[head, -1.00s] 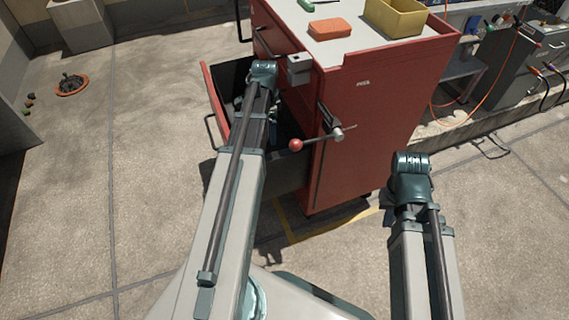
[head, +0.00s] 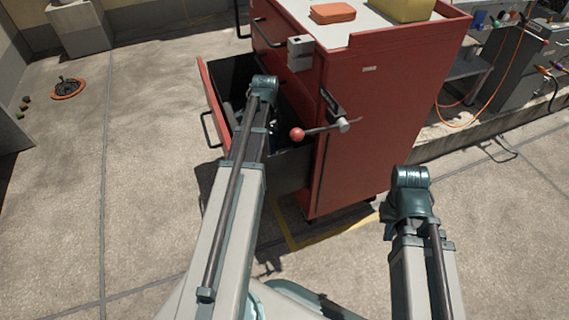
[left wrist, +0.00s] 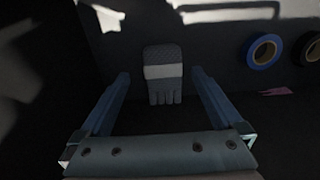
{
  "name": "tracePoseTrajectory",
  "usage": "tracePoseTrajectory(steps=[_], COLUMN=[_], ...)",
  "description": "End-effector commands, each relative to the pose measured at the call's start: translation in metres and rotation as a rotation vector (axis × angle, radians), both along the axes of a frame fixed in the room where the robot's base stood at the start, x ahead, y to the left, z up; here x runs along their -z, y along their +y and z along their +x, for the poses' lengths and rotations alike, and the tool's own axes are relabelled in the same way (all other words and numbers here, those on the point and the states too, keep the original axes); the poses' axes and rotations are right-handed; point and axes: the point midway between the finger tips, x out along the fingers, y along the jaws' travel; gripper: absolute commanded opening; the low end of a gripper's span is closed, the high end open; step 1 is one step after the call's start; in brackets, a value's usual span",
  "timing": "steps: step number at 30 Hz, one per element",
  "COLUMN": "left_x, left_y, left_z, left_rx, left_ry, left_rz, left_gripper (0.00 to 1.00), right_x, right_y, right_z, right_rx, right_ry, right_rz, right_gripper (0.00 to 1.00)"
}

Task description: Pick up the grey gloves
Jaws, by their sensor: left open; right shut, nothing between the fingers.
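The grey gloves (left wrist: 163,72), with a pale band across them, lie on the dark drawer floor in the left wrist view. My left gripper (left wrist: 160,78) is open, with one finger on each side of the gloves in the picture. The gloves appear beyond the fingertips; I cannot tell the gap. In the head view my left arm reaches into the open drawer (head: 285,170) of the red cabinet (head: 385,120), and its wrist hides most of the inside.
A blue tape roll (left wrist: 264,51) and a darker roll (left wrist: 309,48) lie right of the gloves, near a pink scrap (left wrist: 275,91). A red-knobbed lever (head: 297,134) sticks out from the cabinet beside my left arm. An orange box (head: 332,13) is on top.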

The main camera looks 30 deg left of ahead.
Motion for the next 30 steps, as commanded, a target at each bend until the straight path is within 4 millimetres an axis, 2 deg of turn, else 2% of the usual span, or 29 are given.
tracePoseTrajectory(steps=[1, 6, 17, 30], left_x=[0.015, 0.034, 0.04, 0.087], left_y=[0.0, 0.0, 0.0, 0.0], left_z=[0.0, 0.0, 0.001, 0.005], left_rx=[0.0, 0.0, 0.0, 0.0], left_ry=[0.0, 0.0, 0.0, 0.0], left_rz=[0.0, 0.0, 0.0, 0.0], left_gripper=[1.0, 1.0, 1.0, 1.0], right_x=[0.015, 0.034, 0.04, 0.087], right_y=[0.0, 0.0, 0.0, 0.0], right_z=[0.0, 0.0, 0.0, 0.0], right_rx=[0.001, 0.006, 0.009, 0.015], right_ry=[0.0, 0.0, -0.001, -0.003], right_rz=[0.001, 0.001, 0.001, 0.001], right_gripper=[0.0, 0.0, 0.0, 0.0])
